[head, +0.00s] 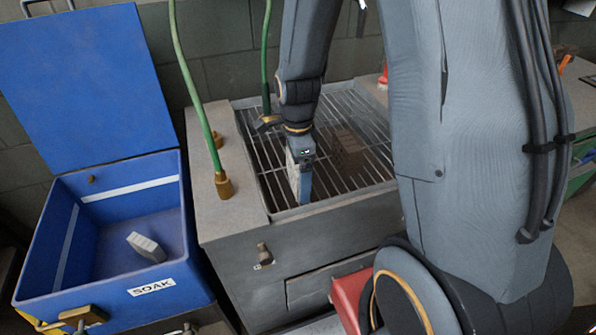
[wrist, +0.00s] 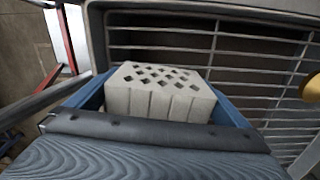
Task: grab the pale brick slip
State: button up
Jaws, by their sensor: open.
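A pale grey brick piece (wrist: 160,98) with rows of diamond-shaped holes shows in the wrist view, between the blue parts of my gripper and against the metal grate (wrist: 255,100). My gripper (head: 303,182) points down over the grate in the head view, its jaws open around this piece. I cannot tell whether a finger touches it. In the head view the gripper hides most of it. Another pale slab (head: 146,247) lies tilted on the floor of the blue bin marked SOAK, well left of my gripper.
The blue bin (head: 110,283) stands open with its lid (head: 85,85) raised. A grey cabinet (head: 232,190) frames the grate. Green hoses (head: 190,75) rise from brass fittings on its left side. A red object (head: 349,295) is low at the front.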

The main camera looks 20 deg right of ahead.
jog(key=shift+c, duration=0.3)
jog(key=c, duration=0.9)
jog(key=shift+o, duration=0.2)
